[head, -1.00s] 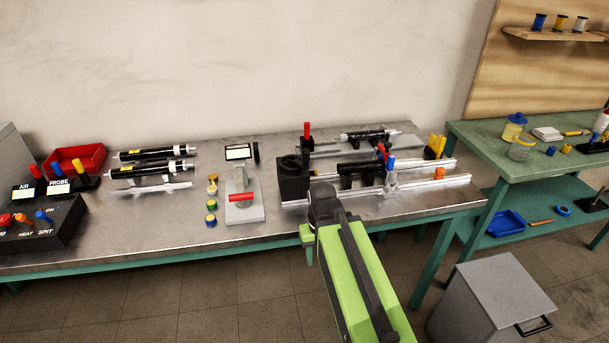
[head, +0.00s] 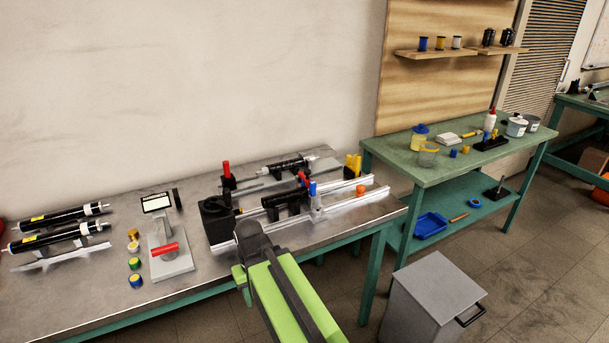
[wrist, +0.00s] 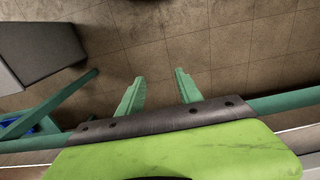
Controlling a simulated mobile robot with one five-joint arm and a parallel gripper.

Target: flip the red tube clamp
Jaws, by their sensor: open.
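On the rail fixture at the back of the bench, a small red lever (head: 303,178) stands beside a blue lever (head: 313,188), by a black tube (head: 285,203) lying along the rails. The red lever appears to be the red tube clamp. Another red-topped black post (head: 226,172) stands to its left. My gripper (wrist: 160,77) shows in the wrist view with its two green fingers apart and nothing between them, over the floor. In the head view my arm lies in front of the bench's front edge, and the fingers are mostly hidden there.
A grey bin (head: 435,300) stands on the floor to the right, and a green table (head: 400,160) stands beyond. The floor between bench and bin is clear.

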